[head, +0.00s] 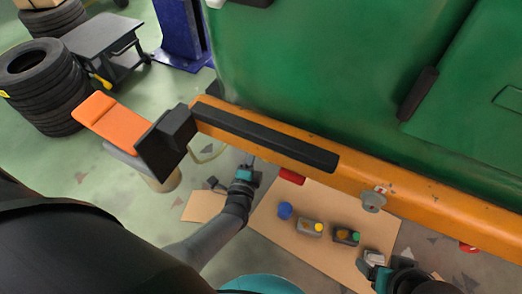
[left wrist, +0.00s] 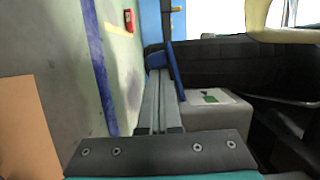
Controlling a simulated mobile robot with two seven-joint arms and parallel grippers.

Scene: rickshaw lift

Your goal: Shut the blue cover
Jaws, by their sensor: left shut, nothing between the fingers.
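A small round blue piece (head: 285,210) shows on the tan board (head: 268,224) low in the head view; whether it is the blue cover is unclear. A narrow blue strip (left wrist: 173,68) stands beside my finger tips in the left wrist view; what it belongs to is unclear. My left gripper (head: 250,160) is shut and empty, at the lower edge of the orange beam, up and left of the round blue piece. Its fingers also show in the left wrist view (left wrist: 159,80). My right gripper (head: 372,262) is at the board's lower right; its jaw opening is unclear.
A red piece (head: 291,176) lies under the orange beam (head: 350,177) of the green vehicle (head: 330,70). Tires (head: 42,85) and a black cart (head: 105,48) stand at the left.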

